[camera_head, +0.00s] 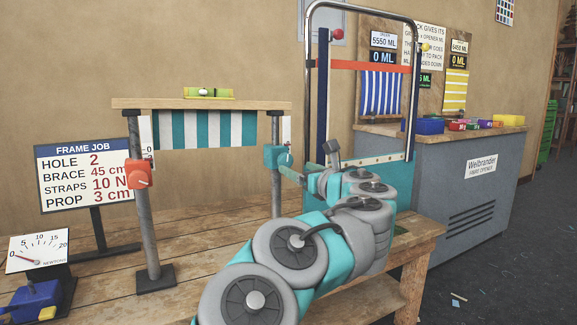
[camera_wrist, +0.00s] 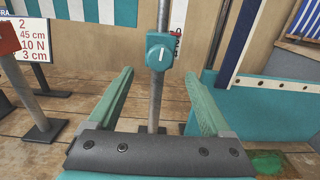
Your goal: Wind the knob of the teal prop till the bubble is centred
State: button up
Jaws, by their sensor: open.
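The teal prop's knob housing (camera_head: 277,156) sits on a grey upright post at the right end of the wooden beam (camera_head: 200,104). In the wrist view the teal knob (camera_wrist: 160,52) shows a white pointer mark, with a small scale and red marker beside it. A level with a yellow base and green vial (camera_head: 208,93) lies on the beam; the bubble's exact place is too small to tell. My gripper (camera_wrist: 157,100) is open and empty, its two teal fingers either side of the post, the knob beyond and above the tips. In the head view my gripper is partly hidden by my arm.
An orange-red prop (camera_head: 138,174) stands on the left post. The job sign (camera_head: 88,175) and a newton gauge (camera_head: 38,255) are at left. A tall metal frame with a red strap (camera_head: 362,66) stands right of the teal prop. Striped cloth (camera_head: 206,129) hangs under the beam.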

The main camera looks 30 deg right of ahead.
aim_at(287, 162)
jog(key=w, duration=0.5)
jog(key=shift+w+r, duration=0.1)
jog(key=shift+w, duration=0.25)
jog(key=shift+c, duration=0.2)
jog(key=shift+a, duration=0.1)
grip_shut()
